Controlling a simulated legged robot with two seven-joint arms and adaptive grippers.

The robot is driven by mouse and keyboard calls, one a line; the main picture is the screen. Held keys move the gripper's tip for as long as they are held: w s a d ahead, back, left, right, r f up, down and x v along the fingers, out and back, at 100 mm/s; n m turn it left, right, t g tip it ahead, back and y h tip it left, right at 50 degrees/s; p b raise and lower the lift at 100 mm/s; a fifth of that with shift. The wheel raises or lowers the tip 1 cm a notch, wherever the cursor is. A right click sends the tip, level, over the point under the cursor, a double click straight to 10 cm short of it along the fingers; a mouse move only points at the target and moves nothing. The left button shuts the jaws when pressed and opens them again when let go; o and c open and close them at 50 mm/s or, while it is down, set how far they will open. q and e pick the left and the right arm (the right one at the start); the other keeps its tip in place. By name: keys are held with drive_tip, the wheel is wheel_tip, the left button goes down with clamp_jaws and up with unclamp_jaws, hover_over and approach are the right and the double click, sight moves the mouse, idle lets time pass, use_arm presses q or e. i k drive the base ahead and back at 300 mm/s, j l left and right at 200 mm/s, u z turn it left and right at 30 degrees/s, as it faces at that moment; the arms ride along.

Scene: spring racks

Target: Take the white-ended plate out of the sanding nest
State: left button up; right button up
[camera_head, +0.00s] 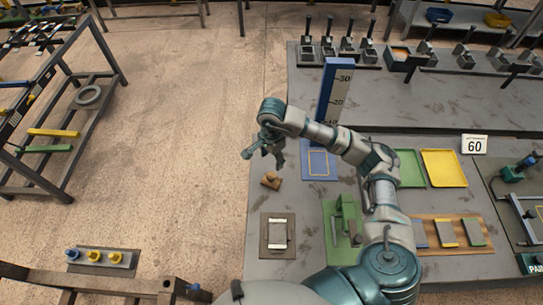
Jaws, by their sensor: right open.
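The white-ended plate (277,233) lies in the sanding nest (265,236) near the table's left edge, with pale strips at its far and near ends. My right gripper (262,153) is open and looks empty. It hangs near the table's left edge, farther back than the nest and apart from the plate. My right arm curves across the table's middle and hides parts of it. My left gripper is out of view.
A small brown block (271,180) sits between gripper and nest. A green fixture (343,232) stands right of the nest. Behind are a blue mat (318,162) and an upright scale (335,92). Green (410,168) and yellow (444,168) trays lie right of my arm.

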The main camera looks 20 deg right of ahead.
sight(277, 239)
drive_tip(key=k, duration=2)
